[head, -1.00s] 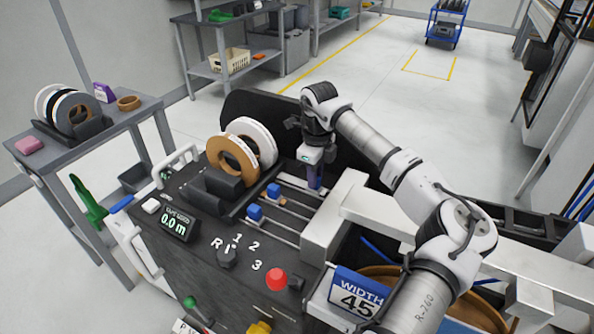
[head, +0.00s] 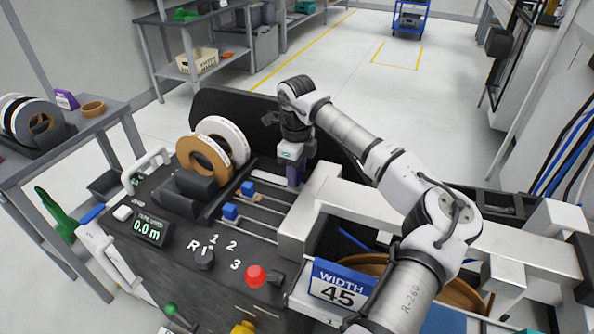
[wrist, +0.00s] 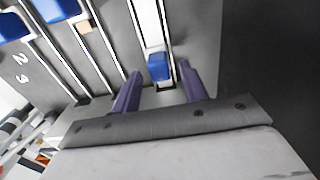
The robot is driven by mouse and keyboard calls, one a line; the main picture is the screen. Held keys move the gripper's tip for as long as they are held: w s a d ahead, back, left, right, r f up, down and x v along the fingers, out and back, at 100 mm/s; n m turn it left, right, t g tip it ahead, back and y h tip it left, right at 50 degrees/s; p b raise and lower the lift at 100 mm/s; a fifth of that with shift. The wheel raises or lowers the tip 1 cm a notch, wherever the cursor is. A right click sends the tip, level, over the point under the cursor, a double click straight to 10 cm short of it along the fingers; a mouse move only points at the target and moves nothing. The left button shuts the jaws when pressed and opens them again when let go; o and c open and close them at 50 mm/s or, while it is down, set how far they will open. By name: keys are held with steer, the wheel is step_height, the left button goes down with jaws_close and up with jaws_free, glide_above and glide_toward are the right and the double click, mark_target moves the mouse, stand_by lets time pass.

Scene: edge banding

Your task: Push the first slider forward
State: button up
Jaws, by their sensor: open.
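My gripper (wrist: 160,76) has two purple fingers, spread apart and pointing at the rails on the black machine top. A blue slider block (wrist: 158,67) sits on its rail between the fingers in the wrist view. I cannot tell whether a finger touches it. In the head view my gripper (head: 295,181) is low over the right side of the rail area and hides that block. Two other blue sliders, a nearer one (head: 230,212) and a farther one (head: 248,188), stand on rails to its left. They also show at the wrist view's upper left (wrist: 56,9). No readable mark shows which slider is first.
Banding rolls (head: 204,159) stand left of the rails. A white housing (head: 300,220) is close on the right. A display (head: 152,227), a dial (head: 204,260) and a red button (head: 254,276) are on the near panel. A black panel rises behind.

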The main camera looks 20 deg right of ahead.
step_height(320, 180, up, 14)
steer(key=b, duration=0.1)
steer(key=shift+f+b, duration=0.25)
steer(key=shift+b, duration=0.05)
steer(key=shift+s+f, duration=0.1)
stand_by(0.3)
